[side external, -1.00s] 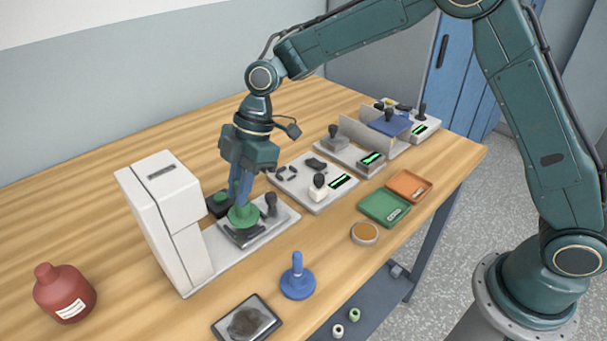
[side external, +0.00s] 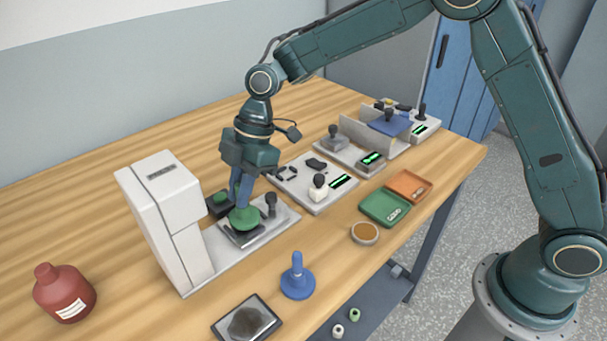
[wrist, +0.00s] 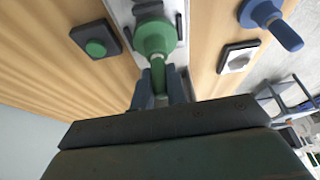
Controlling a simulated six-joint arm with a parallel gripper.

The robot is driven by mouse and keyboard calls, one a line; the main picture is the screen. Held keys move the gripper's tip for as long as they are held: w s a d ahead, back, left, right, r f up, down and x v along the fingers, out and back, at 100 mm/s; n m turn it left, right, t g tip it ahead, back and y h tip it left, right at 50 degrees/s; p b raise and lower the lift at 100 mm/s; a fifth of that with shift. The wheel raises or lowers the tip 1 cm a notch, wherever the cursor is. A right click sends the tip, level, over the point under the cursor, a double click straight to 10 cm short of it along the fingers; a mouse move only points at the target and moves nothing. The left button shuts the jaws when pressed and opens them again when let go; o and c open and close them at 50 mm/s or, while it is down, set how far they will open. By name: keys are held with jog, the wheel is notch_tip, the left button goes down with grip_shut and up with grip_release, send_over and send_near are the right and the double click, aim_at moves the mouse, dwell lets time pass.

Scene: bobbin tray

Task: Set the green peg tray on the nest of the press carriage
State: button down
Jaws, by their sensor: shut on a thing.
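The green peg tray (side external: 243,219) is a round green disc with an upright peg. My gripper (side external: 240,203) is shut on its peg; in the wrist view the two fingers (wrist: 159,92) flank the peg and the disc (wrist: 155,36) lies beyond them. The tray is directly over the dark press carriage (side external: 238,237), very low, and hides most of the nest. I cannot tell whether it touches the nest or is fully seated. The carriage is on a pale base plate in front of the white press housing (side external: 165,215).
A black handle (side external: 271,203) stands just right of the tray. A green-button box (side external: 220,204) is behind it. A blue peg tray (side external: 297,279) and a dark-framed plate (side external: 247,322) are in front. A red bottle (side external: 64,293) stands at left. Green (side external: 384,208) and orange (side external: 409,186) trays lie at right.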

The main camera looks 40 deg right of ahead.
jog(key=shift+f, duration=0.55)
dwell(0.4)
jog(key=c, duration=1.3)
grip_release()
jog(key=shift+r, duration=0.1)
jog(key=v, duration=1.3)
jog(key=shift+d+r, duration=0.2)
jog(key=shift+r, duration=0.05)
jog(key=shift+r, duration=0.1)
